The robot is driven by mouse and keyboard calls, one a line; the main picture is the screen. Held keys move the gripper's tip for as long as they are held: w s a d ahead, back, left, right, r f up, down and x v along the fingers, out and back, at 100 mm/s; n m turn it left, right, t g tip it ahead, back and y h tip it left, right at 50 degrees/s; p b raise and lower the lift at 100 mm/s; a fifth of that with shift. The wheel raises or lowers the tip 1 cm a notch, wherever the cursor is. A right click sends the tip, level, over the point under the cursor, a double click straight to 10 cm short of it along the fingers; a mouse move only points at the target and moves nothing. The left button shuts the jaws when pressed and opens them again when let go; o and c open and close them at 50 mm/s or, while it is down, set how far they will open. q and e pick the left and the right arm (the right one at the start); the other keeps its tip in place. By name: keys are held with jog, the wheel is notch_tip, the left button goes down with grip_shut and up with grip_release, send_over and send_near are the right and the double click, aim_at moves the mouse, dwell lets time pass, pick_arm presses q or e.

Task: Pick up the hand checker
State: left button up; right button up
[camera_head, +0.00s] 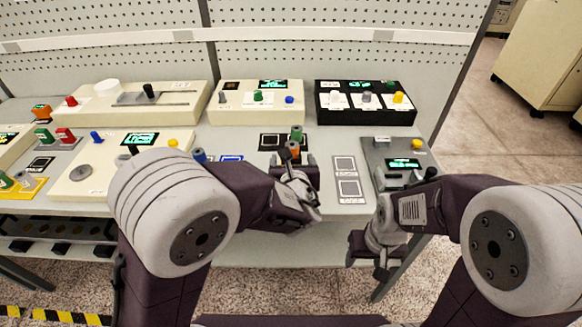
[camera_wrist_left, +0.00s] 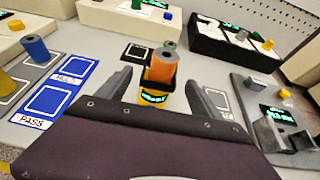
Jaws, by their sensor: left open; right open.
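A small yellow and black device with a lit green display (camera_wrist_left: 153,98), seemingly the hand checker, shows in the left wrist view. An orange cylinder with a grey top (camera_wrist_left: 162,66) rises from or just behind its black part; I cannot tell which. My left gripper (camera_wrist_left: 160,88) is open, with one finger on each side of the device and apart from it. In the head view the orange cylinder (camera_head: 293,149) shows above my left gripper (camera_head: 293,161), and the device is mostly hidden. My right gripper (camera_head: 372,256) is open and empty, low by the table's front edge.
A green cylinder (camera_head: 297,132) stands just behind. A grey machine with a display (camera_head: 397,150) is to the right, beside a white-framed pad (camera_head: 346,180). A black box (camera_head: 365,101) and cream boxes line the back. A blue PASS pad (camera_wrist_left: 52,100) lies left.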

aim_at(291, 143)
pick_arm(q)
jog(key=x, duration=0.4)
jog(key=shift+w+a, duration=0.1)
jog(key=shift+w, duration=0.2)
jog(key=shift+s, duration=0.15)
jog(key=shift+c, duration=0.8)
jog(key=c, duration=1.5)
jog(key=shift+o, duration=0.2)
jog(key=shift+r, duration=0.1)
jog(key=shift+r, duration=0.6)
notch_tip(291, 143, up, 3)
jog(key=shift+f+p, duration=0.1)
jog(key=shift+p, duration=0.5)
jog(key=s+d+r+p, duration=0.3)
jog(key=s+d+r, duration=0.3)
jog(key=d, duration=0.4)
jog(key=shift+r, duration=0.45)
